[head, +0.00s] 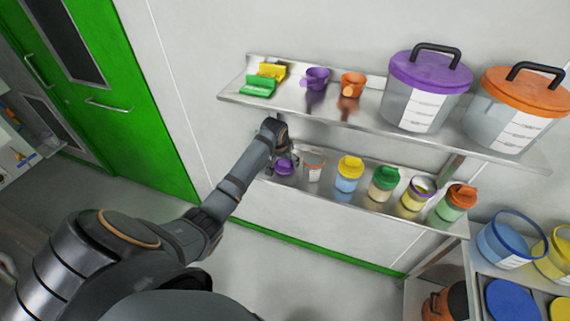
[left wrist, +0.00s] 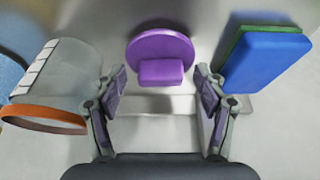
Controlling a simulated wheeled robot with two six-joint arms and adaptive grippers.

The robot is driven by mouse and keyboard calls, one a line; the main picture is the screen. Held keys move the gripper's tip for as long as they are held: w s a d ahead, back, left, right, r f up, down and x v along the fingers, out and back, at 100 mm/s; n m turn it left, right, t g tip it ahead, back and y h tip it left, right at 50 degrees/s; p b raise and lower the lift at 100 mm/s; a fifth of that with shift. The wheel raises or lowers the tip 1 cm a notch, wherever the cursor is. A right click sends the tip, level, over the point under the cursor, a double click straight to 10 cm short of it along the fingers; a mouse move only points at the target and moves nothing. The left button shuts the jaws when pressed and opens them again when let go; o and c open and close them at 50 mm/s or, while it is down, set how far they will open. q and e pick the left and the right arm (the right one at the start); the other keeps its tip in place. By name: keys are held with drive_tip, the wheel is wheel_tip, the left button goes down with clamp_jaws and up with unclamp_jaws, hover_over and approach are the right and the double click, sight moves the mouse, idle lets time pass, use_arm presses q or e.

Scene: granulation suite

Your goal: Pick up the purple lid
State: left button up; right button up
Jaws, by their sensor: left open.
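The purple lid (head: 284,168) lies at the left end of the lower metal shelf. In the left wrist view the purple lid (left wrist: 161,48) shows as a round disc with a block-shaped grip facing me. My left gripper (head: 281,158) is at the lid, partly covering it in the head view. In the left wrist view the left gripper (left wrist: 162,88) is open, one finger on each side of the grip, with visible gaps. Contact cannot be made out. My right gripper is not in view.
A clear container with an orange rim (head: 313,163) stands close right of the lid. Several colour-lidded jars continue along the lower shelf (head: 331,208). The upper shelf (head: 330,113) overhangs, holding scoops and two large tubs. A blue block (left wrist: 262,58) lies beside the lid in the left wrist view.

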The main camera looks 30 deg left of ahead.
use_arm(q)
drive_tip(key=shift+s, duration=0.15)
drive_tip(key=shift+c, duration=0.2)
drive_tip(key=c, duration=1)
drive_tip(key=shift+c, duration=0.2)
drive_tip(key=shift+r+b, duration=0.45)
drive_tip(key=shift+r, duration=0.05)
drive_tip(key=s+d+b, duration=0.2)
drive_tip(key=s+d, duration=0.2)
drive_tip(key=s, duration=1.3)
drive_tip(key=shift+s+r+b, duration=0.2)
drive_tip(key=shift+r+b, duration=0.1)
drive_tip(key=shift+d, duration=0.1)
